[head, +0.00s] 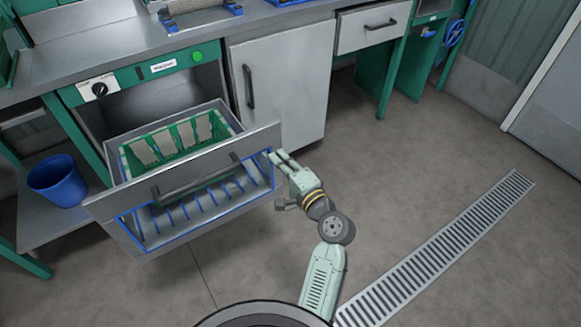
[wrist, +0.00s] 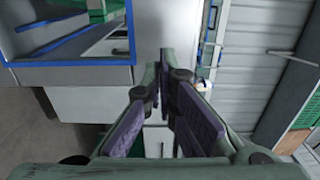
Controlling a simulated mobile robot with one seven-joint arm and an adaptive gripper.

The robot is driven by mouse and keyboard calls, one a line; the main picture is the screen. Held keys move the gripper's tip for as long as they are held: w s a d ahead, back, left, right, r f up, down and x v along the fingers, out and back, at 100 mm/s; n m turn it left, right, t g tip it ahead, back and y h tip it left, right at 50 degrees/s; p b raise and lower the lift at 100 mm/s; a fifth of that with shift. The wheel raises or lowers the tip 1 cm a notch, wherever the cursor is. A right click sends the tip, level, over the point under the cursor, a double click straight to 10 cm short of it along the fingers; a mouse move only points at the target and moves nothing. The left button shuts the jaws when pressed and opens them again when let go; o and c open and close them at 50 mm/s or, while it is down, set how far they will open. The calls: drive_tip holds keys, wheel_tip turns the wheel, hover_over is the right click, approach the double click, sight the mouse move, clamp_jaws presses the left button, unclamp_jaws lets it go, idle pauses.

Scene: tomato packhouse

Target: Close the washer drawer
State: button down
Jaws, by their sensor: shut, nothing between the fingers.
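The washer drawer (head: 188,178) is pulled out from the washer in the head view. It has a grey front with a dark bar handle (head: 195,180) and a blue-edged rack below. A green crate (head: 172,143) sits inside it. My gripper (head: 277,155) is at the right end of the drawer front, close beside its corner; I cannot tell whether it touches. In the wrist view my gripper (wrist: 165,62) shows its two purple-padded fingers converging at the tips, shut with nothing between them. A blue-edged grey structure (wrist: 70,55) is at the upper left there.
A grey cabinet door (head: 280,85) stands right of the washer, with a smaller closed drawer (head: 373,27) further right. A blue bucket (head: 57,180) is on a low shelf at left. A floor drain grate (head: 440,245) crosses the open floor at right.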

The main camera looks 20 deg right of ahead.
sight(264, 141)
drive_tip(key=shift+p+x, duration=0.65)
drive_tip(key=shift+x, duration=2.05)
